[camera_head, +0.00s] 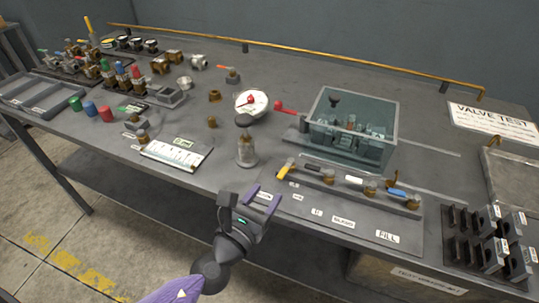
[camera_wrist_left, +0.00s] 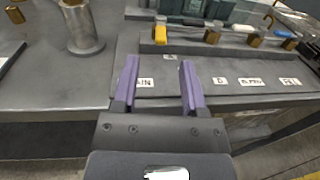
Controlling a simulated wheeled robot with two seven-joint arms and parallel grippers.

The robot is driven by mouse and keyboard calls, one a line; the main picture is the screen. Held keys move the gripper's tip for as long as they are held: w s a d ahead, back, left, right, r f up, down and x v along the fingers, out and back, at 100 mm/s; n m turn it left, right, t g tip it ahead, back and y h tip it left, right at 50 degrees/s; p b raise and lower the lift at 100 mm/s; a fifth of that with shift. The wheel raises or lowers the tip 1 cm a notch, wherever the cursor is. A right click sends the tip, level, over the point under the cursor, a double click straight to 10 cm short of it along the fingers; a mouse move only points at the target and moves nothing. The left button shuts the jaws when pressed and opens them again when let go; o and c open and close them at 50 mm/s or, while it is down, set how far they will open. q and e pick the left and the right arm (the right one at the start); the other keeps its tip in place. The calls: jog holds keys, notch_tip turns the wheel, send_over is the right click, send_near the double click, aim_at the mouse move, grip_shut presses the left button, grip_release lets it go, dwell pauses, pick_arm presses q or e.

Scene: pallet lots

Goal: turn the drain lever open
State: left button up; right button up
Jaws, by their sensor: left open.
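A row of levers sits on a bar along the valve panel (camera_head: 350,225). The yellow lever (camera_head: 286,170) is at the left end. It shows beyond my fingers in the left wrist view (camera_wrist_left: 175,34). My right gripper is not in view.
Black (camera_head: 312,167), white (camera_head: 354,180) and blue (camera_head: 397,192) levers continue the row to the right. A clear tank (camera_head: 350,105) stands behind them. A metal cylinder (camera_head: 246,152) stands left of the panel. A round gauge (camera_head: 258,103) is farther back.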

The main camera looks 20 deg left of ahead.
aim_at(284, 176)
pick_arm(q)
jog(key=w, duration=0.2)
jog(key=w+d, duration=0.1)
jog(key=w, duration=0.4)
jog(key=shift+w+d, duration=0.2)
jog(key=shift+w, duration=0.2)
grip_shut()
jog(key=shift+d+n+y+p, duration=0.2)
jog(key=shift+n+y, duration=0.2)
jog(key=shift+y, duration=0.2)
jog(key=shift+d+n+y+p, duration=0.15)
jog(key=shift+n+y, duration=0.25)
jog(key=shift+y, duration=0.2)
grip_release()
jog(key=shift+a, duration=0.1)
